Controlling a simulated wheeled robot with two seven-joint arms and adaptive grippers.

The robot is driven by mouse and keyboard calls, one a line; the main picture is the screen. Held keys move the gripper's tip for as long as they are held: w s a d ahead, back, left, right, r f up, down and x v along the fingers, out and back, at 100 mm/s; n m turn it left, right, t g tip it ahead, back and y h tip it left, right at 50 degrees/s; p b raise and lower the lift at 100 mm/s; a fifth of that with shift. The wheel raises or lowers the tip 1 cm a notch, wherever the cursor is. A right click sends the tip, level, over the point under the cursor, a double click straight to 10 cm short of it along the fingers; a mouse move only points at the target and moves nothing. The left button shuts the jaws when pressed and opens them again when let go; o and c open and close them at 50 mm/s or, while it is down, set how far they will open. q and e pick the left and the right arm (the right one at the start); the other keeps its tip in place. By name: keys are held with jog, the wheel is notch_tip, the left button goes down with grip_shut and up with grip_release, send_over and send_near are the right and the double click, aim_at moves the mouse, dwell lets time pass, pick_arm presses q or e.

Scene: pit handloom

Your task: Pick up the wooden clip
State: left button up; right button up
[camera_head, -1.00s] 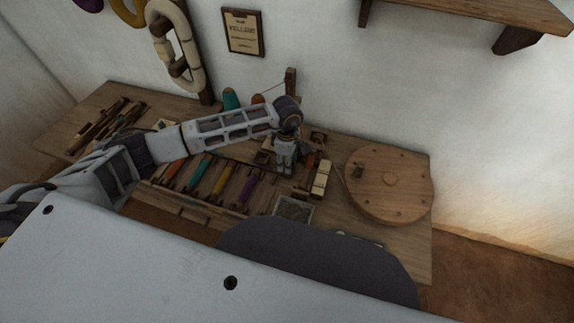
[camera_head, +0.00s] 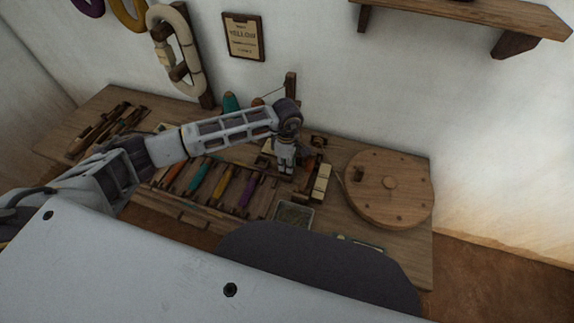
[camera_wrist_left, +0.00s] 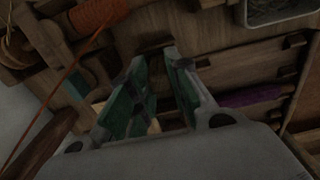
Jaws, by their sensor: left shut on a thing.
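My left gripper (camera_head: 286,172) points down at the workbench, just right of the row of coloured spools. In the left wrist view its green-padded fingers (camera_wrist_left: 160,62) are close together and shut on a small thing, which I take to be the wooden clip. The clip is mostly hidden between the pads, and its outline is too dark to make out. In the head view the gripper and wrist cover it. My right gripper is not in view.
A rack of coloured spools (camera_head: 198,178) lies left of the gripper. Pale blocks (camera_head: 321,182), a round wooden disc (camera_head: 388,186) and a grey tray (camera_head: 294,214) are close on the right and front. Orange thread (camera_wrist_left: 98,14) shows in the wrist view. The wall stands behind.

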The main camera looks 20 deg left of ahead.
pick_arm(q)
notch_tip(320, 180, up, 8)
jog(key=shift+f, duration=0.1)
jog(key=shift+r, duration=0.85)
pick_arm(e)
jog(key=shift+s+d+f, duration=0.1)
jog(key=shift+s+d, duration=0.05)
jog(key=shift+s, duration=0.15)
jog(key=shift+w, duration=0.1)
pick_arm(q)
jog(key=shift+f, duration=0.1)
